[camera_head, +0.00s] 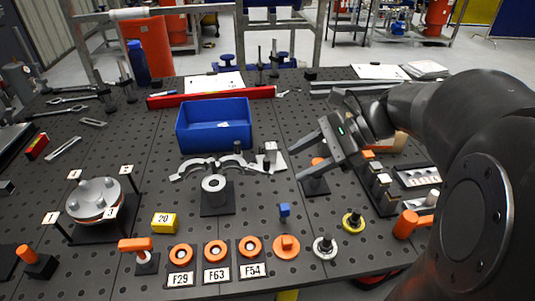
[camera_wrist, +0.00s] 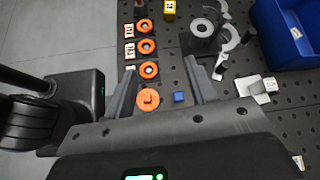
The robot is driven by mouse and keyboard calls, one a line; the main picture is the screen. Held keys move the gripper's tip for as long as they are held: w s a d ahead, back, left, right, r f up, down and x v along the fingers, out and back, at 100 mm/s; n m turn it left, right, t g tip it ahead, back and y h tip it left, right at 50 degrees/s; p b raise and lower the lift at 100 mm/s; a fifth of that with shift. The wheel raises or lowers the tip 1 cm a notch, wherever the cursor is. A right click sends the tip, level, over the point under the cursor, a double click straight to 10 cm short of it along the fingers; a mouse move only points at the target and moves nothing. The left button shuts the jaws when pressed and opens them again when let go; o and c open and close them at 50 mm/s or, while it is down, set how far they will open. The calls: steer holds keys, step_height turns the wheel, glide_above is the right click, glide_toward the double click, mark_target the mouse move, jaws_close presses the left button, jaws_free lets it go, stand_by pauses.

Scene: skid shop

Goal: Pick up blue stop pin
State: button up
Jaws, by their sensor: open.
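The blue stop pin (camera_head: 284,209) is a small blue block-like piece standing on the dark perforated table, right of centre toward the front. In the wrist view the blue pin (camera_wrist: 179,97) appears between my two fingers, nearer the right one, beside an orange round piece (camera_wrist: 148,99). My gripper (camera_head: 296,163) is open and empty, above the table and behind the pin in the head view. Its spread fingers also show in the wrist view (camera_wrist: 160,66). They appear apart from the pin.
An orange knob disc (camera_head: 286,246) stands just in front of the pin, with a silver ring piece (camera_head: 324,247) and a yellow ring piece (camera_head: 353,221) to the right. A grey cylinder on a base (camera_head: 215,191) is left. A blue bin (camera_head: 213,126) stands behind.

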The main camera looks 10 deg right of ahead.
steer(key=w+d+m+y, duration=0.2)
steer(key=w+m, duration=0.1)
glide_toward(278, 220)
steer(key=a+r, duration=0.1)
steer(key=s+a+r, duration=0.1)
steer(key=shift+a+r+t, duration=0.3)
steer(key=shift+a+t, duration=0.05)
steer(key=shift+t, duration=0.05)
steer(key=shift+a+f, duration=0.1)
steer(key=shift+f, duration=0.2)
steer(key=x, duration=0.7)
steer(key=shift+w+f, duration=0.35)
steer(key=shift+f, duration=0.1)
steer(key=shift+c, duration=0.3)
steer(key=c, duration=1)
